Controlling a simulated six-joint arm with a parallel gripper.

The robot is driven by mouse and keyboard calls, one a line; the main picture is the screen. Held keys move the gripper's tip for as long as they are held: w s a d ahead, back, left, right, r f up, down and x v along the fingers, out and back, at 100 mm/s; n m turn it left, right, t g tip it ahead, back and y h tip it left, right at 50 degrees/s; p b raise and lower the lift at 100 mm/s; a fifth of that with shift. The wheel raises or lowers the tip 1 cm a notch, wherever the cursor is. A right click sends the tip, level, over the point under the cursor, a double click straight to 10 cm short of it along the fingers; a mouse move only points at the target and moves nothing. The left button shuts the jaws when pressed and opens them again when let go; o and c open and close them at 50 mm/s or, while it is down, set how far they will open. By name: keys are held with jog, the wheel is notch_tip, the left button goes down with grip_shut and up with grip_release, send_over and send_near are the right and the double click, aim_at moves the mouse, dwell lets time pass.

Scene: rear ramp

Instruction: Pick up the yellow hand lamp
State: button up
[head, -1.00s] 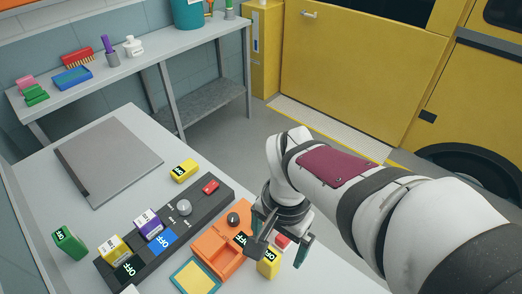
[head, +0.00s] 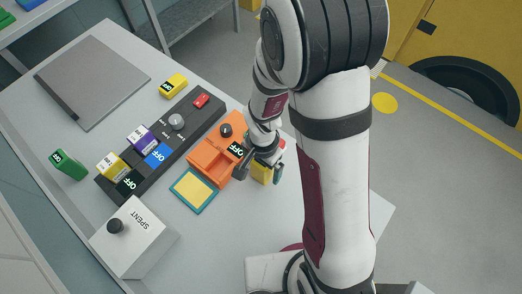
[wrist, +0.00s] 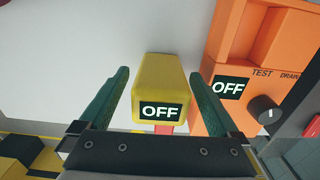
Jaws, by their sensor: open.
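A yellow block-shaped lamp (wrist: 160,82) with a black OFF display stands on the table beside the orange test unit. My gripper (wrist: 158,88) is open, with one green finger on each side of this lamp; a narrow gap shows at both sides. In the head view the lamp (head: 262,173) is partly hidden by my gripper (head: 259,173). Another yellow block (head: 173,85) lies near the black rack's far end, and one more yellow block (head: 110,164) sits at the rack's near end.
The orange test unit (head: 210,163) stands close to the gripper. The black rack (head: 188,118) holds a purple-and-white block (head: 140,137) and a blue OFF display. A green block (head: 67,165), white SPENT box (head: 128,240), yellow pad (head: 194,189) and grey plate (head: 92,75) share the table.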

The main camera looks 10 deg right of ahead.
grip_shut()
dwell(0.4)
